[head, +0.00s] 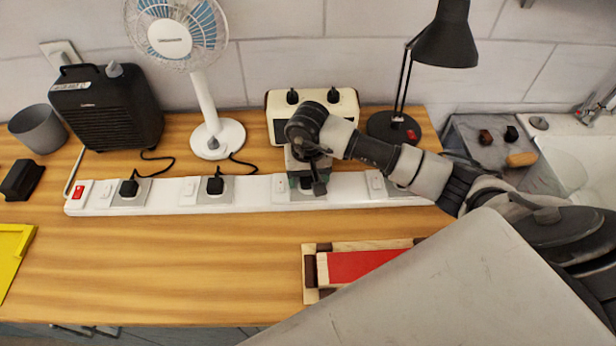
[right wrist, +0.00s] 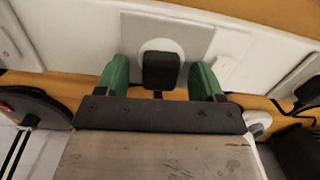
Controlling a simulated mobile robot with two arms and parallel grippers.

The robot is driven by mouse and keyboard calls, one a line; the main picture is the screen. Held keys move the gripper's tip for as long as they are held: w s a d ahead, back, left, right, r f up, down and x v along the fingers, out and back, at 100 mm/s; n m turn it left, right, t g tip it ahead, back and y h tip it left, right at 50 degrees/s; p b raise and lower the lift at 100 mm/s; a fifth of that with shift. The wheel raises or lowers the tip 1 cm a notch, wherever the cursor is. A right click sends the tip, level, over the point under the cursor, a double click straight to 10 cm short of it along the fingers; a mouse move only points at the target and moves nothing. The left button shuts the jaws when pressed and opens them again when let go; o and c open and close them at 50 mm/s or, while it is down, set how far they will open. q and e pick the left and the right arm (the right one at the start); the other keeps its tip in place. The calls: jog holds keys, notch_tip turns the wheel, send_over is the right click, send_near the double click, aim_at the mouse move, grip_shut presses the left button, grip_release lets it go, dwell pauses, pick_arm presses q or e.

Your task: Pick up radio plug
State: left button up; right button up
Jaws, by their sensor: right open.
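The black plug (right wrist: 160,70) at the third socket is seated in a round white socket on a grey plate, seen in the right wrist view. In the head view it is mostly hidden by my right gripper (head: 307,183). In the right wrist view the green fingers of my right gripper (right wrist: 161,80) stand open on either side of the plug, with a gap visible on each side. The cream box with two black knobs (head: 343,101), likely the radio, stands directly behind this socket and is partly covered by my arm. My left gripper is not in view.
The white power strip (head: 255,191) runs across the wooden bench. Two other black plugs (head: 128,188) (head: 215,185) sit in it to the left. A fan (head: 218,140), black heater-like box (head: 106,108) and lamp (head: 393,127) stand behind. A red-topped wooden frame (head: 312,270) lies in front.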

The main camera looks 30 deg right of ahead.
jog(key=shift+c, duration=0.9)
jog(key=c, duration=0.9)
jog(key=shift+r, duration=0.1)
jog(key=shift+w+r+b, duration=0.1)
jog(key=shift+r+b, duration=0.3)
jog(key=shift+r, duration=0.15)
jog(key=r, duration=0.1)
jog(key=r+b, duration=0.1)
jog(key=shift+d+r, duration=0.2)
jog(key=shift+r, duration=0.2)
jog(key=shift+s+d+r+b, duration=0.7)
jog(key=shift+s+d+r, duration=0.4)
jog(key=shift+d, duration=0.5)
jog(key=shift+s+d+r+b, duration=0.65)
jog(key=shift+s+d+r, duration=0.45)
jog(key=shift+d, duration=0.55)
jog(key=shift+s+d+r+b, duration=0.8)
jog(key=shift+d+r, duration=0.45)
jog(key=shift+d, duration=0.35)
